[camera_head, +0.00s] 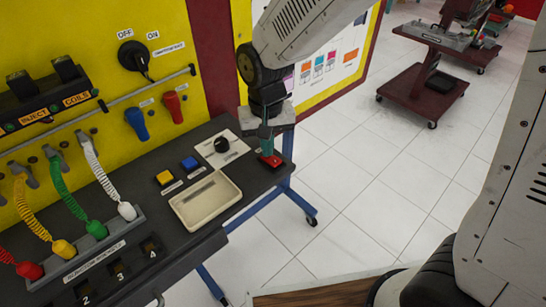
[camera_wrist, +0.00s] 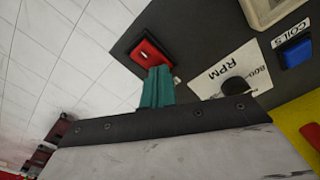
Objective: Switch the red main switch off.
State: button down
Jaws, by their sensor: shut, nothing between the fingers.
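The red main switch (camera_head: 271,161) is a red rocker at the right end of the black bench panel. It also shows in the wrist view (camera_wrist: 147,56), in a black surround with a small white mark on it. My gripper (camera_head: 266,148) points down over the switch with its teal fingers together and nothing between them. In the wrist view the fingertips (camera_wrist: 158,70) overlap the near edge of the red switch. I cannot tell whether they touch it. The fingers and hand hide part of the switch.
A black RPM knob (camera_head: 221,145) on a white plate is left of the switch. Yellow (camera_head: 165,178) and blue (camera_head: 190,164) buttons and a beige tray (camera_head: 206,200) are nearby. The yellow panel (camera_head: 150,90) stands behind. Open white floor lies to the right.

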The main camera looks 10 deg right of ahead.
aim_at(277, 162)
notch_tip(277, 162, up, 7)
dwell(0.7)
jog(key=shift+f, duration=0.15)
jog(key=s+d, duration=0.1)
jog(key=s+n, duration=0.1)
jog(key=shift+s+d+f+g, duration=0.2)
jog(key=shift+s+d+g, duration=0.2)
jog(key=s+d+r+m+t, duration=0.1)
jog(key=s+d+r, duration=0.3)
jog(key=s+d, duration=0.4)
jog(key=s+d+r+t, duration=0.1)
jog(key=s+d+r, duration=0.4)
jog(key=s+d, duration=0.3)
jog(key=d, duration=0.3)
jog(key=shift+s+m, duration=0.35)
jog(key=shift+m, duration=0.05)
